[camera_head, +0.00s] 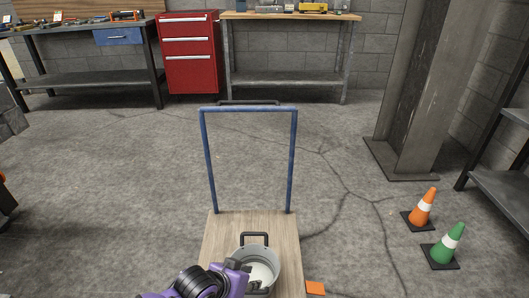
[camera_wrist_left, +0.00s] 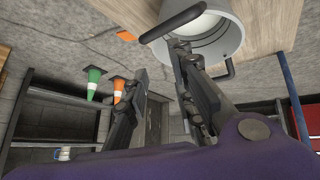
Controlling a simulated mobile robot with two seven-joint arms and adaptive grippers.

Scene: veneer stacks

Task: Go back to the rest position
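My left gripper (camera_wrist_left: 160,62) is open, its two dark fingers apart with nothing between them in the left wrist view. A grey bucket (camera_wrist_left: 224,47) with black handles is close by; one finger overlaps it in the picture, and I cannot tell whether they touch. In the head view the bucket (camera_head: 270,265) stands on the wooden deck of a trolley (camera_head: 222,236), with a pale inside. My purple left arm (camera_head: 230,282) comes in at the bottom, beside the bucket; its fingertips are hard to make out there. My right gripper is in neither view.
The trolley's blue push handle (camera_head: 293,160) rises behind the bucket. An orange piece (camera_head: 315,288) lies right of the deck. An orange cone (camera_head: 424,209) and a green cone (camera_head: 446,248) stand at right, near a pillar (camera_head: 413,100). A red cabinet (camera_head: 190,60) and benches line the back.

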